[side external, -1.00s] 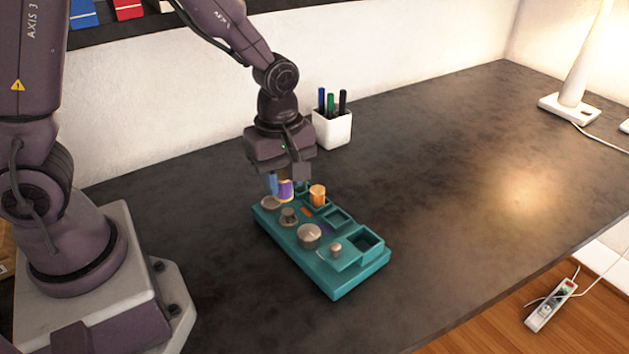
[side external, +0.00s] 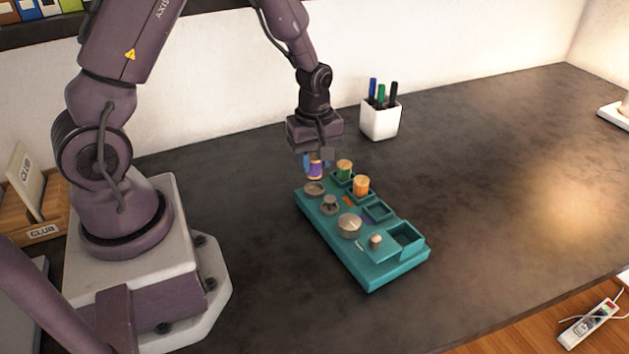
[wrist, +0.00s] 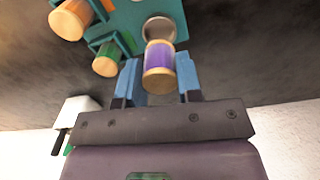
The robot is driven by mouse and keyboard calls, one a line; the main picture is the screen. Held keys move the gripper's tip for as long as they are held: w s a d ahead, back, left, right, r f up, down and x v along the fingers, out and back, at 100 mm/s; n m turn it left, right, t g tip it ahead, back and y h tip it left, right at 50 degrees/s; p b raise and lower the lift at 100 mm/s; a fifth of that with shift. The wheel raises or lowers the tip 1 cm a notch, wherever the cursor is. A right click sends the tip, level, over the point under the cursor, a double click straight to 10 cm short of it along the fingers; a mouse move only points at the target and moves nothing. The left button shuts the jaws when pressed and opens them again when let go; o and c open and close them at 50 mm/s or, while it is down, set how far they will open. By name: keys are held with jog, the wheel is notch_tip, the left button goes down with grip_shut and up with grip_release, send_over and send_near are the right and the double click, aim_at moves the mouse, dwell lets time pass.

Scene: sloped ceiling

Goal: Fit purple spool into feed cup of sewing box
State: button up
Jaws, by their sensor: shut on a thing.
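The purple spool (side external: 316,170) has tan ends and is upright between the blue fingertips of my gripper (side external: 314,164). My gripper is shut on it; the wrist view shows the spool (wrist: 159,60) between both fingers (wrist: 159,78). The teal sewing box (side external: 375,268) lies on the table below. Its round grey feed cup (side external: 314,189) is at the box's far left end, just below the spool. In the wrist view the spool's far end partly overlaps the cup (wrist: 158,27), whose visible part looks empty. The exact gap between them is unclear.
A green spool (side external: 344,171) and an orange spool (side external: 361,186) stand in square sockets close to my gripper. A grey post (side external: 329,204), a knob (side external: 349,225) and a small peg (side external: 376,241) rise from the box. A white pen cup (side external: 380,121) stands behind.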

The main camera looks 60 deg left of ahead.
aim_at(314, 177)
jog(key=shift+f, duration=2.3)
jog(key=shift+f, duration=0.15)
jog(key=o, duration=0.9)
